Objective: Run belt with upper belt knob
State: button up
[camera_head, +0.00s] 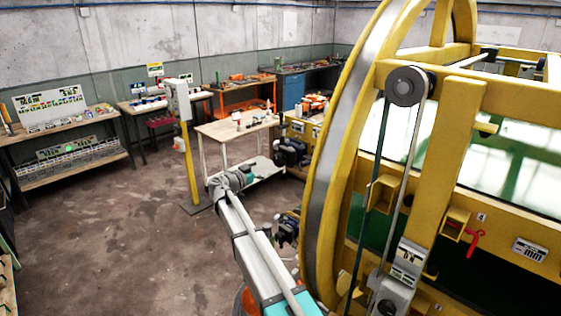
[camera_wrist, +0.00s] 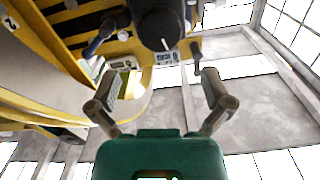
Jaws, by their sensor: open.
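A dark round knob (camera_wrist: 158,28) with a white pointer line shows at the top middle of the wrist view. My gripper (camera_wrist: 161,78) is open and empty, its two fingers spread on either side below the knob in the picture. The knob appears apart from both fingers. In the head view, a belt (camera_head: 407,165) runs from a grey pulley (camera_head: 407,86) down the yellow machine frame; its lower end is partly hidden. I cannot pick out my gripper or say which knob is the upper belt knob in the head view.
The yellow machine with its large wheel (camera_head: 329,150) fills the right side. A red hook-shaped part (camera_head: 474,240) hangs on its frame. A yellow post with a grey box (camera_head: 178,99) and a light wooden table (camera_head: 222,129) stand to the left. The floor (camera_head: 120,235) is open.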

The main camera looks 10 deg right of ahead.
aim_at(277, 161)
jog(key=x, duration=0.9)
jog(key=shift+w+d, duration=0.2)
jog(key=c, duration=0.9)
jog(key=shift+n, duration=0.4)
